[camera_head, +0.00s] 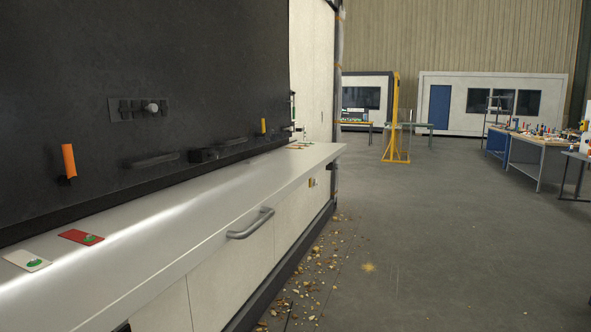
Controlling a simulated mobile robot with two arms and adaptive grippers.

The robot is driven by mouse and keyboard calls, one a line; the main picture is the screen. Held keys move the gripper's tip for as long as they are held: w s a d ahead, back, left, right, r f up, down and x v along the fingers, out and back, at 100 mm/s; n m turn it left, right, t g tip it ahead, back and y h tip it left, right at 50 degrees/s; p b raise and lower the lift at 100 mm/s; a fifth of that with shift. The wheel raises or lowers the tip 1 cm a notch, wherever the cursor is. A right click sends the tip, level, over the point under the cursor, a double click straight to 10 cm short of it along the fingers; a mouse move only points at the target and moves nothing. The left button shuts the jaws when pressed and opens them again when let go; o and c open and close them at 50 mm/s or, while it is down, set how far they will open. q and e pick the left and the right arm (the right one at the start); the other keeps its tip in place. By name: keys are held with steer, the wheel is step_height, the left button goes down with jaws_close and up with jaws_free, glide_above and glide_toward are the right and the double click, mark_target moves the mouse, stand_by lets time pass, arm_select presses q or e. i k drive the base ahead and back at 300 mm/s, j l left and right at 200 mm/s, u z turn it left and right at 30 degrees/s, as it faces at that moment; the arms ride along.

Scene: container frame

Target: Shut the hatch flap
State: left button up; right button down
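No part is clearly recognisable as the hatch flap. A pale panel (228,275) below the long silver ledge (170,225) has a grey bar handle (251,224) near its top. I cannot tell whether this panel is the flap or whether it stands open. A small dark gap (122,327) shows at the bottom edge of the picture, under the ledge. Neither of my grippers is in view.
A red card (76,236) and a white card (22,260) lie on the ledge. An orange cylinder (69,160) stands out from the black wall (200,70). Brown debris (305,270) litters the floor beside the cabinet. Open floor (450,240) lies to the right.

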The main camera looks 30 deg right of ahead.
mark_target(220, 68)
steer(key=i+l, duration=0.15)
steer(key=l, duration=0.25)
steer(key=i+l+u, duration=0.15)
steer(key=l, duration=0.2)
steer(key=i+l, duration=0.15)
steer(key=l, duration=0.25)
steer(key=i+l+u, duration=0.1)
steer(key=l, duration=0.3)
steer(key=i+l+u, duration=0.1)
steer(key=l, duration=0.35)
steer(key=i+l, duration=0.2)
steer(key=l, duration=0.2)
steer(key=i+l+u, duration=0.1)
steer(key=l, duration=0.3)
